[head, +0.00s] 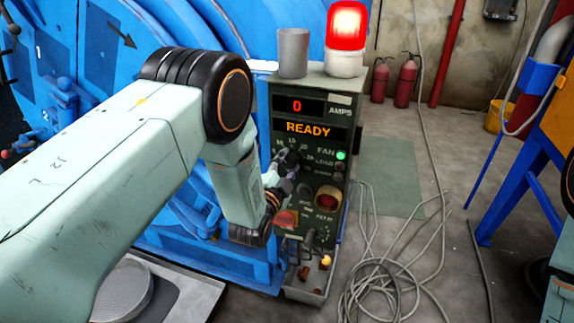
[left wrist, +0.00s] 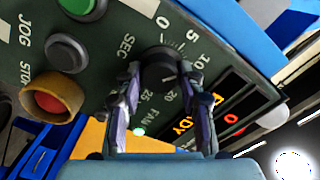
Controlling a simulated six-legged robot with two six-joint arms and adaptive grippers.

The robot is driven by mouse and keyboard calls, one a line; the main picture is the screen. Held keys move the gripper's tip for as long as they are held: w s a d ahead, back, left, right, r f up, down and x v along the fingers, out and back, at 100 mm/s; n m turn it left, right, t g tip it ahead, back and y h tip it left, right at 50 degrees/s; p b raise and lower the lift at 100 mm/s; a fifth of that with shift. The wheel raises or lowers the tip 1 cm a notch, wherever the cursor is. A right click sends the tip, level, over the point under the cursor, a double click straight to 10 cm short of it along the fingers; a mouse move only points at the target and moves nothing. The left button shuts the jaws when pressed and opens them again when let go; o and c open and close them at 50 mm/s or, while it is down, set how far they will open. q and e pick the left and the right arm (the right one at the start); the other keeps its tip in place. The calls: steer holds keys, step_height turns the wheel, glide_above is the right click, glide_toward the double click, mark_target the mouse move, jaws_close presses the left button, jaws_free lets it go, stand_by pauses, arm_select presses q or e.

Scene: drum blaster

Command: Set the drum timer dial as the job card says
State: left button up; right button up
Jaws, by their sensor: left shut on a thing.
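The timer dial (left wrist: 158,66) is a dark round knob on the green control box (head: 340,215), with a scale that shows 0, 5, 10, 20, 25 and SEC around it in the left wrist view. My left gripper (left wrist: 158,88) is shut on the dial, one finger on each side of it. In the head view the same gripper (head: 285,172) reaches the box front from the left, and its wrist covers part of the panel. I cannot tell which number the dial points to. No job card can be made out. My right gripper is not in view.
The box shows a red 0 (head: 297,106) beside AMPS and an orange READY (head: 308,128). A green lamp (head: 341,155) is lit by FAN. A lit red beacon (head: 346,27) and a grey cup (head: 293,52) stand on top. Loose cable (head: 385,280) lies on the floor right.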

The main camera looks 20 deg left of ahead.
arm_select(q)
steer(key=m, duration=0.5)
steer(key=shift+m, duration=0.3)
steer(key=shift+m+b, duration=0.35)
steer(key=shift+m, duration=1.95)
steer(key=o, duration=1.2)
steer(key=shift+c, duration=0.2)
steer(key=s, duration=1.2)
steer(key=shift+a, duration=0.25)
